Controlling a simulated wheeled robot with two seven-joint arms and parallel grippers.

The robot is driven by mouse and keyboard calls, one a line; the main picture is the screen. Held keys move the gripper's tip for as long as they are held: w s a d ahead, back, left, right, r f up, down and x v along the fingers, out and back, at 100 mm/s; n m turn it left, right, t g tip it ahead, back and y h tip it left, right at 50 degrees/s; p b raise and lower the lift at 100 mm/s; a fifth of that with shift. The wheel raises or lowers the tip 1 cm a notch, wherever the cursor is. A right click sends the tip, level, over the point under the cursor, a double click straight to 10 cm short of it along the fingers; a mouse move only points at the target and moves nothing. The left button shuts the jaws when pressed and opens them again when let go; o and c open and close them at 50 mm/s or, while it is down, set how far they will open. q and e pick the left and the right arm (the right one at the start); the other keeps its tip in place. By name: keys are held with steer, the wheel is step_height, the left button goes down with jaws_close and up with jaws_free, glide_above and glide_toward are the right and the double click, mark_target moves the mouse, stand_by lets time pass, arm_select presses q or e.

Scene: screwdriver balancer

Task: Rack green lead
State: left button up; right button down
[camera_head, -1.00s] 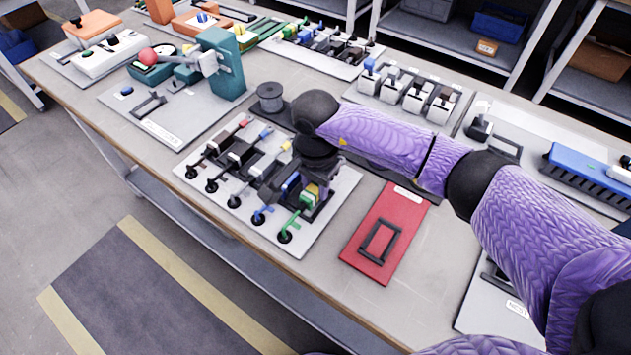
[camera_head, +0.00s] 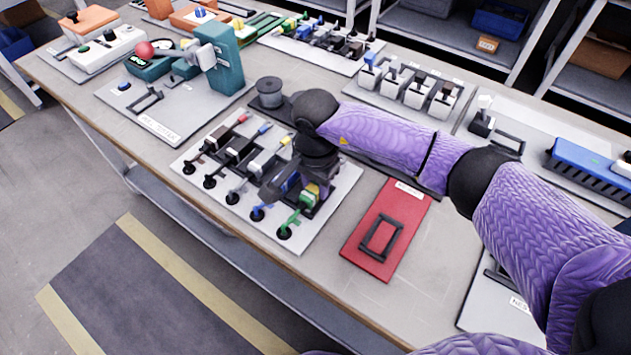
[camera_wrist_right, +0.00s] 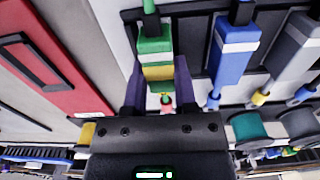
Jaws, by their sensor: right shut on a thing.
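The green lead (camera_head: 309,197) is at the near right end of a row of leads on a light grey board (camera_head: 315,232). In the right wrist view, its green body with a white band and yellow part (camera_wrist_right: 155,55) sits between the two dark fingers of my right gripper (camera_wrist_right: 158,85). My right gripper (camera_head: 298,183) is shut on the green lead, low over the board. A blue lead (camera_wrist_right: 234,50) lies beside it in a dark rack (camera_wrist_right: 197,42). I cannot tell whether the green lead's body is fully seated in the rack. My left gripper is out of view.
A red panel with a dark handle (camera_head: 388,232) lies right of the board. A grey spool (camera_head: 269,91) stands behind it. Other boards with switches and a teal fixture (camera_head: 222,60) fill the table's back. The table's front edge is close to the board.

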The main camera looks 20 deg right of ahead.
steer(key=shift+c, duration=1.6)
jaws_free()
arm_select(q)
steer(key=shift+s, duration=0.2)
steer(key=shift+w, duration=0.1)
arm_select(e)
step_height(320, 180, up, 9)
steer(key=p, duration=0.2)
steer(key=shift+r+p, duration=0.15)
steer(key=shift+p, duration=0.2)
steer(key=shift+r, duration=0.3)
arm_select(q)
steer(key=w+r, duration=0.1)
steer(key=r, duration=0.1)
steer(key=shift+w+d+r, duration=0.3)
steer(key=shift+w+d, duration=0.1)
